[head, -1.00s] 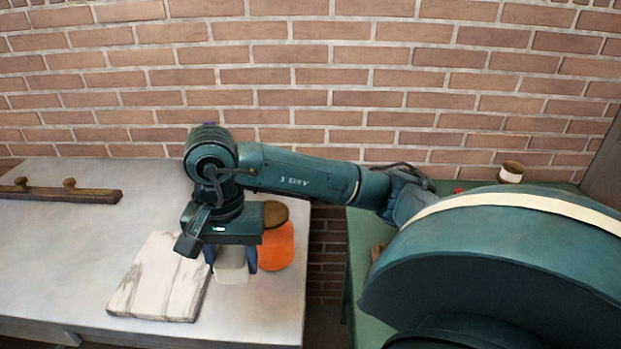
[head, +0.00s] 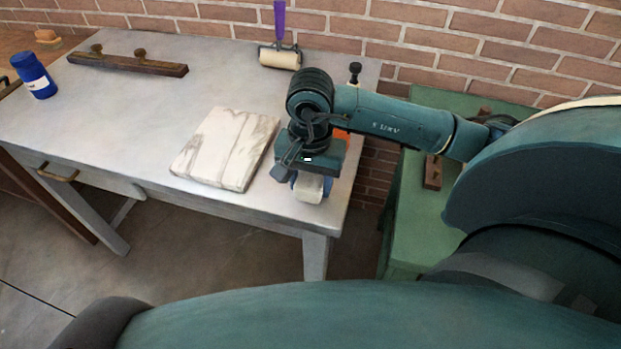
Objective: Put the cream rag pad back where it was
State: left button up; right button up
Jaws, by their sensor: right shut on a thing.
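The cream rag pad (head: 313,190) is between the blue fingers of my right gripper (head: 311,183), which is shut on it. The pad is over the front right corner of the grey table (head: 130,140), close to its front edge. I cannot tell whether its underside touches the tabletop. The gripper points down and hides the pad's upper part. My left gripper is not in view.
A pale streaked slab (head: 225,148) lies just left of the gripper. An orange container (head: 342,134) is mostly hidden behind it. A roller (head: 280,57), a wooden bar (head: 128,64) and a blue bottle (head: 34,77) are farther off. A green table (head: 418,215) stands right.

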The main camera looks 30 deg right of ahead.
aim_at(311, 178)
jog(key=shift+f, duration=0.1)
jog(key=shift+f+b, duration=0.2)
jog(key=shift+b, duration=0.1)
jog(key=o, duration=1)
jog(key=shift+r, duration=0.1)
jog(key=shift+c, duration=0.2)
jog(key=shift+r, duration=0.15)
jog(key=shift+r+p, duration=0.3)
jog(key=shift+p, duration=0.05)
notch_tip(311, 178, up, 12)
jog(key=shift+f, duration=0.25)
